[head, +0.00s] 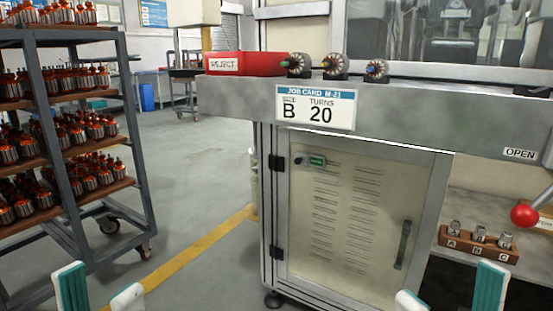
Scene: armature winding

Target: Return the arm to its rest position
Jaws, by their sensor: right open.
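My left gripper (100,293) shows at the bottom left edge, with its two green-and-white fingertips apart and nothing between them. It is over the floor in the picture, in front of the rack. My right gripper (450,296) shows at the bottom right edge. Its fingertips are wide apart and empty, in front of the machine's lower right part. The rest of both arms is out of view. Three armatures (333,65) stand in a row on the machine's top ledge, clear of both grippers.
A red REJECT bin (245,64) sits on the ledge, above a job card (316,107) reading B, 20 turns. A red-knobbed lever (524,215) and a wooden A-B-C holder (476,244) are at right. A wheeled rack (65,150) of armatures stands left. Floor between is free.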

